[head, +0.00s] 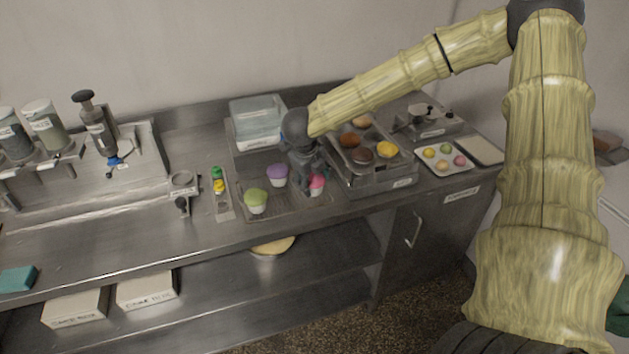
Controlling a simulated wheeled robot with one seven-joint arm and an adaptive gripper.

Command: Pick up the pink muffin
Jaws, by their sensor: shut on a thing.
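The pink muffin (317,185) sits at the right end of a metal tray (285,208) on the steel counter. My gripper (312,182) points down over it and is shut on it, hiding its left part. I cannot tell whether the muffin is touching the tray or slightly lifted. A purple muffin (277,174) stands left of the gripper, and a green muffin (256,200) stands at the front left of the tray.
A raised metal stand with several buns (361,153) is close on the right. A clear bin (258,122) stands behind the tray. A narrow holder with small bottles (221,192) is to the left. A white tray of colored treats (446,157) lies farther right. The counter's front left is mostly clear.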

